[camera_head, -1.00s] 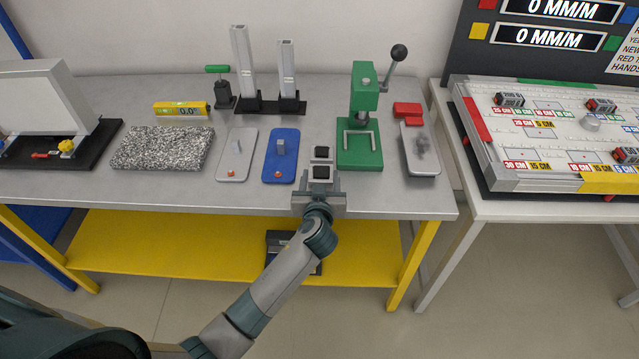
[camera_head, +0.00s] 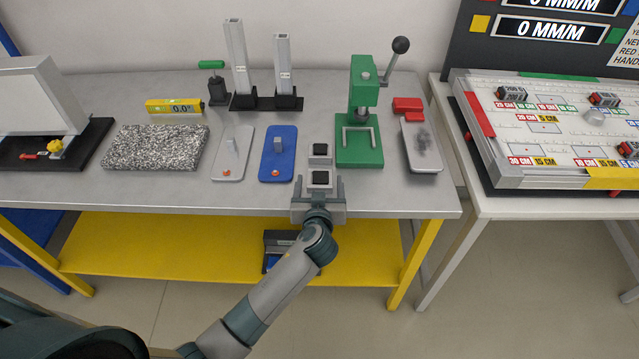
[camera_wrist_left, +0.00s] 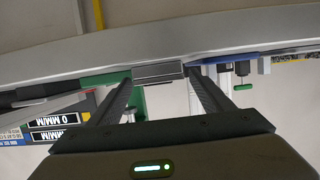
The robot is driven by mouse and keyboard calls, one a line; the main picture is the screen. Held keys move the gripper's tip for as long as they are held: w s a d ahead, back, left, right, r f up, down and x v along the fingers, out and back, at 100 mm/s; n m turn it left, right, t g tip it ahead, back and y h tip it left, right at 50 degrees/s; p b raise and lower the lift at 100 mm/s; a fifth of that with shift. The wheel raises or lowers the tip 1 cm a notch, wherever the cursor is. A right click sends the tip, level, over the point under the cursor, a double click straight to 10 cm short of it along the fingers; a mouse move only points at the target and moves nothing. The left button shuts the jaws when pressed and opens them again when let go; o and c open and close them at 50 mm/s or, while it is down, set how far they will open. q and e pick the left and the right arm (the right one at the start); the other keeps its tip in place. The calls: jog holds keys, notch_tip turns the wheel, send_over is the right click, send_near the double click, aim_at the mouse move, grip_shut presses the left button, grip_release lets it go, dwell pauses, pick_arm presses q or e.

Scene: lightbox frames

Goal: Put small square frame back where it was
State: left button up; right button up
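A small square frame (camera_head: 320,178) with a grey border and a dark centre is at my left gripper (camera_head: 320,184), at the table's front edge. In the left wrist view the frame (camera_wrist_left: 158,72) shows edge-on between the two fingertips (camera_wrist_left: 160,76), which lie against its sides; the gripper looks shut on it. Whether the frame touches the tabletop is hard to tell. A second, similar square piece (camera_head: 320,152) lies on the table just behind it, apart from it. My right gripper is not in view.
A green press (camera_head: 360,150) stands right of the frame. A blue plate (camera_head: 278,166) and a grey plate (camera_head: 231,170) lie to its left. A granite slab (camera_head: 155,147) is farther left. Two metal posts stand on a black base (camera_head: 266,103) behind. Bare table (camera_head: 310,115) lies between.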

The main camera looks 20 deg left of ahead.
pick_arm(q)
jog(key=shift+r, duration=0.25)
jog(key=shift+s+d, duration=0.1)
jog(key=shift+s, duration=0.15)
jog(key=b+v, duration=0.2)
jog(key=v, duration=0.9)
jog(key=shift+s+b, duration=0.2)
jog(key=shift+b, duration=0.1)
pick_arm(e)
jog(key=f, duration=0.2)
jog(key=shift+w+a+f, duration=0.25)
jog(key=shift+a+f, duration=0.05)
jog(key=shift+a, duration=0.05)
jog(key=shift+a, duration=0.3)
